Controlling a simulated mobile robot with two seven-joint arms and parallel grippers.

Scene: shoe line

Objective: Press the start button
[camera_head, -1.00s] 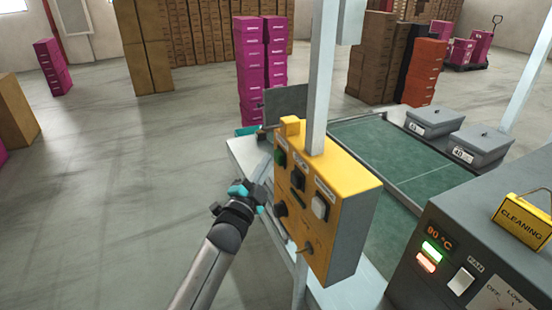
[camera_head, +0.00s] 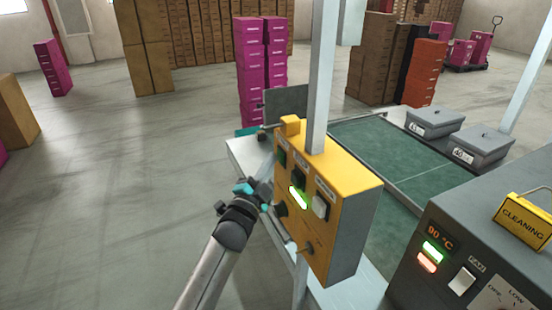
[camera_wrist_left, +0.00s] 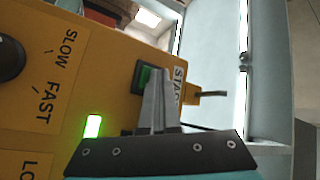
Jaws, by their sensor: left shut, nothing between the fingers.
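The yellow control box (camera_head: 345,215) is fixed to a grey post. Its green start button (camera_head: 282,157) sits at the upper left of the front face; it also shows in the left wrist view (camera_wrist_left: 143,78), in a dark square frame by a label partly hidden by my fingers. My left gripper (camera_head: 270,167) is shut and empty, its fingertips at the button. In the wrist view the fingers (camera_wrist_left: 160,75) cover part of the button; whether they touch it I cannot tell. A lamp (camera_head: 298,197) on the box glows green. My right gripper is not in view.
A white switch (camera_head: 320,207) and dark knobs share the box face. A dark grey machine (camera_head: 475,250) with a 90 °C display stands at the right. The floor at left is open.

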